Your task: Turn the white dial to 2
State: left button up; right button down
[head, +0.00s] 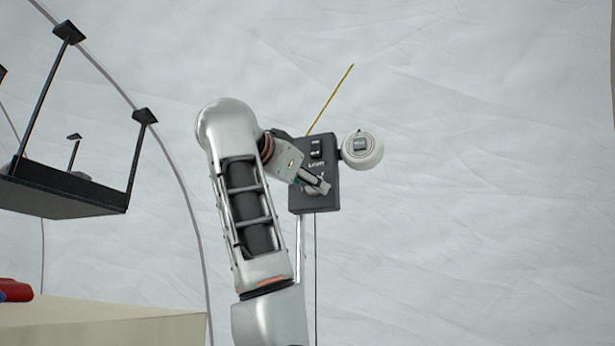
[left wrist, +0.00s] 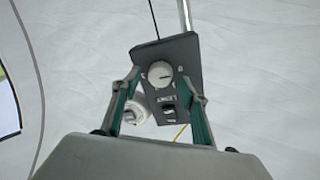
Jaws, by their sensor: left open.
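The white dial (left wrist: 160,74) is on a dark grey control box (left wrist: 184,52), which appears upside down in the left wrist view. A short dark mark on the dial points right in that view; the small figures around it are too blurred to read. My left gripper (left wrist: 161,80) is open, with one finger on each side of the dial. I cannot tell whether the fingers touch it. In the head view the box (head: 328,150) hangs upright on a pole, and my left gripper (head: 322,187) covers most of the dial. My right gripper is not in view.
The box also has a black switch (head: 316,149). A round white fitting (head: 362,149) is at its right side, and a thin yellow rod (head: 331,98) rises behind it. A dark hanging shelf (head: 70,190) is at left, above a pale surface (head: 100,322).

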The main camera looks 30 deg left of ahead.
pick_arm(q)
jog(key=shift+w+a, duration=0.1)
jog(key=shift+w, duration=0.35)
jog(key=c, duration=1.1)
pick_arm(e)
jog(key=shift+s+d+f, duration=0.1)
